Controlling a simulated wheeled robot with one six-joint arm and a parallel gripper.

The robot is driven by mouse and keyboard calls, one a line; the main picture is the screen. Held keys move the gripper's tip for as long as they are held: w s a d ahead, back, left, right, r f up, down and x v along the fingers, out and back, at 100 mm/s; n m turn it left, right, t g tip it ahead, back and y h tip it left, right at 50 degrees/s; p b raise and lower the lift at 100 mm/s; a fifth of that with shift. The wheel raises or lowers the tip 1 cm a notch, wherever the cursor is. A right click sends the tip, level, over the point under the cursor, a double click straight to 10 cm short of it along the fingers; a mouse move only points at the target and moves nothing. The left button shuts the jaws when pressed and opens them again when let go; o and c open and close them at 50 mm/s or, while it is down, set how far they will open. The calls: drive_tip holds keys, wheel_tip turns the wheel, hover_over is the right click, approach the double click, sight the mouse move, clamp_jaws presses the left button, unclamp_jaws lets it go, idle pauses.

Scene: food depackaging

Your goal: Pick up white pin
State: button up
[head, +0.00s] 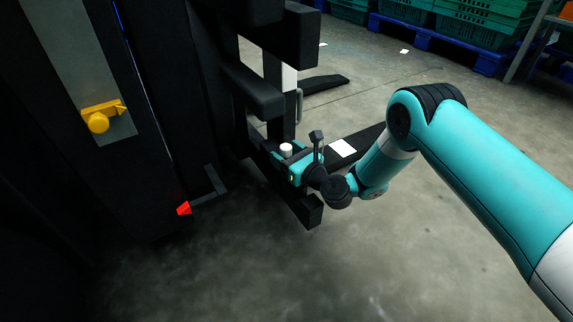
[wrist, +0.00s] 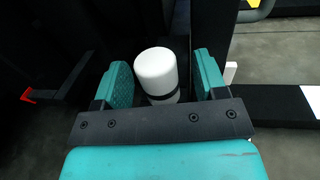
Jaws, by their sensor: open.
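The white pin (wrist: 157,72) is a short white cylinder with a dark band near its lower end, standing upright in the wrist view. My gripper (wrist: 165,78) is open, with one teal finger on each side of the pin. A small gap shows between the pin and each finger. In the head view the white top of the pin (head: 286,148) shows beside my gripper (head: 282,154), at the dark metal frame. The pin's lower part is hidden behind the gripper in the head view.
A tall dark machine with a yellow knob (head: 97,122) and a red part (head: 184,208) stands at left. A dark bar (head: 308,210) lies close below my gripper. Green crates (head: 480,35) on blue pallets (head: 440,40) stand at the back. Open concrete floor lies in front.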

drive_tip(key=shift+w+a, duration=0.15)
drive_tip(key=c, duration=1.1)
drive_tip(key=shift+r, duration=0.1)
wheel_tip(320, 180, up, 10)
drive_tip(key=p, duration=0.7)
drive_tip(key=shift+r+p, duration=0.45)
drive_tip(key=shift+p, duration=0.1)
